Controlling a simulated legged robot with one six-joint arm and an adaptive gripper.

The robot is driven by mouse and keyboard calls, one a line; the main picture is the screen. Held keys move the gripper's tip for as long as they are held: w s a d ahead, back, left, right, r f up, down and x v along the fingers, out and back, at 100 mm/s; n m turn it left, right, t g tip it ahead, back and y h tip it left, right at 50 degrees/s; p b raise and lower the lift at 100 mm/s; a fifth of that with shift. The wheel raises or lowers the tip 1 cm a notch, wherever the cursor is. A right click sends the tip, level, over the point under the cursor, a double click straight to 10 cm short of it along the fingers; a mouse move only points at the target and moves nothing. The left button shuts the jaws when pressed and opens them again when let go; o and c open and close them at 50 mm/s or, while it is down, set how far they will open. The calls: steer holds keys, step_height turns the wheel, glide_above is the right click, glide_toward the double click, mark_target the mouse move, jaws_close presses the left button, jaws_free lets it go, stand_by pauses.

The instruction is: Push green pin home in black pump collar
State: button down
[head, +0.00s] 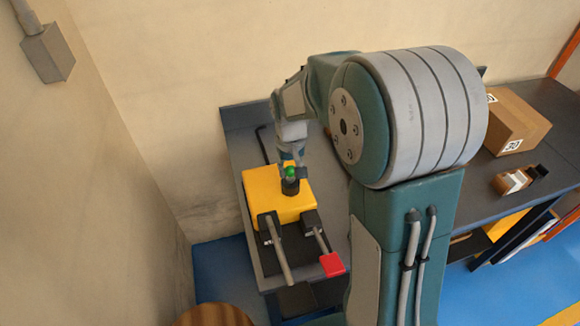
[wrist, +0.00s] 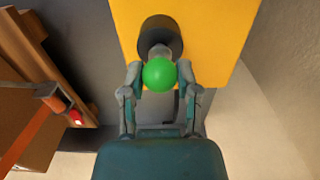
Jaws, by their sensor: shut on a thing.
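The green pin (wrist: 159,74) has a round green head, and it sits between the fingers of my gripper (wrist: 160,88) in the wrist view. My gripper is shut on it. In the head view the green head (head: 291,171) shows just above the black collar (head: 290,186) on top of the yellow pump block (head: 262,197). In the wrist view a grey shank shows between the head and the dark collar (wrist: 160,30). How deep the shank sits in the collar is hidden.
The yellow block stands on a dark bench (head: 340,215) with a grey lever and a red-ended handle (head: 332,264) at its front. A cardboard box (head: 515,122) and a brown bottle (head: 518,180) lie to the right. A wall rises close on the left.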

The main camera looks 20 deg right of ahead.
mark_target(290, 167)
steer(key=shift+f, duration=0.4)
steer(key=shift+c, duration=1.3)
jaws_free()
step_height(290, 167, up, 12)
